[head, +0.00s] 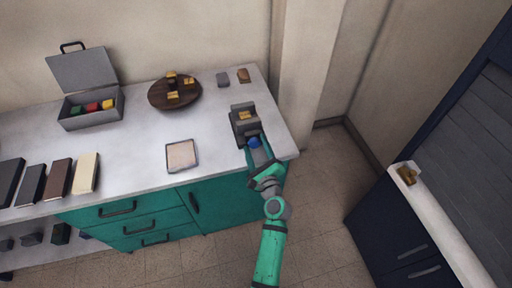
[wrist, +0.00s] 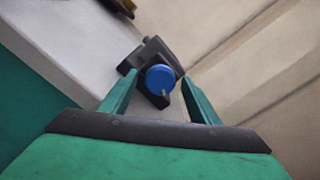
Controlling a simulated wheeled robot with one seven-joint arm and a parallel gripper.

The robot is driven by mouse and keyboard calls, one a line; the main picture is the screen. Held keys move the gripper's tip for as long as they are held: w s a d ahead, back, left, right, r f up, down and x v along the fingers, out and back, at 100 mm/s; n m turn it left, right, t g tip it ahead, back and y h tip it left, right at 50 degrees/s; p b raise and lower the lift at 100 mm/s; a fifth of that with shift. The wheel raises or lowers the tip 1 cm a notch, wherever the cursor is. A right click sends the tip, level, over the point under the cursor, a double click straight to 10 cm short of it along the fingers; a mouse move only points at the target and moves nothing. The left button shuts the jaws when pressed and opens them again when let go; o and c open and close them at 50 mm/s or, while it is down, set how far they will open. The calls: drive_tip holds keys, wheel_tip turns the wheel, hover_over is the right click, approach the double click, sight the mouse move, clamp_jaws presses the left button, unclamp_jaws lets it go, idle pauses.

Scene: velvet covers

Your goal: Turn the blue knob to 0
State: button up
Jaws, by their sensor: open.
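The blue knob (wrist: 161,78) is on the near face of a dark grey device near the right end of the white counter. A small pale pointer mark shows at the knob's lower edge in the wrist view. The knob also shows as a small blue spot in the head view (head: 254,142). The device (head: 240,122) has a yellowish patch on top. My gripper (wrist: 157,92) is open, its two green fingers on either side of the knob in the picture. I cannot tell whether they touch it. No scale or 0 mark is readable.
A dark cabinet (head: 375,220) stands at the right. Floor (head: 325,190) is clear between.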

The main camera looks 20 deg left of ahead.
drive_tip(key=c, duration=1.1)
drive_tip(key=shift+o, duration=0.2)
drive_tip(key=shift+n, duration=0.4)
drive_tip(key=n, duration=0.4)
drive_tip(key=shift+n, duration=0.3)
drive_tip(key=n, duration=1)
drive_tip(key=shift+s+n, duration=0.1)
drive_tip(key=shift+n, duration=0.3)
drive_tip(key=n, duration=0.4)
drive_tip(key=shift+n, duration=0.4)
